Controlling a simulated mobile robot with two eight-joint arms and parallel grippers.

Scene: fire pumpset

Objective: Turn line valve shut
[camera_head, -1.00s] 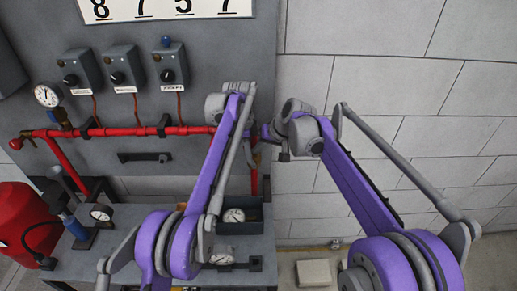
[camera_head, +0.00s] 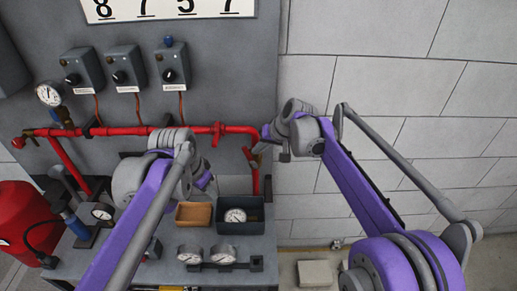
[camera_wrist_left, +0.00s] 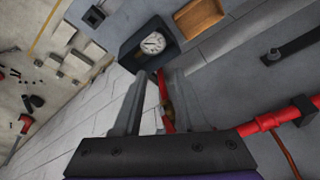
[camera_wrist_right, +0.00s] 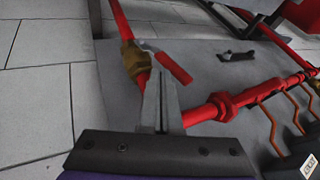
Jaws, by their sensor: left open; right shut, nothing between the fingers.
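The line valve is a brass body (camera_wrist_right: 133,58) on the vertical red pipe, with a red lever (camera_wrist_right: 172,68) angled away from the pipe. In the head view the lever (camera_head: 248,154) sits below the pipe's right corner. My right gripper (camera_wrist_right: 160,82) is shut and empty, its tips just below the lever in the right wrist view; I cannot tell whether they touch. My left gripper (camera_wrist_left: 157,85) is open. A bit of red and brass shows between its fingers, apparently beyond them. In the head view its fingertips are hidden behind my wrist.
A dark bin (camera_head: 226,229) with a gauge and a tan tray (camera_head: 193,214) stand on the bench below. Loose gauges (camera_head: 223,254) lie in front. A red horizontal pipe (camera_head: 120,131) crosses the panel under three switch boxes (camera_head: 125,68). Open wall lies right.

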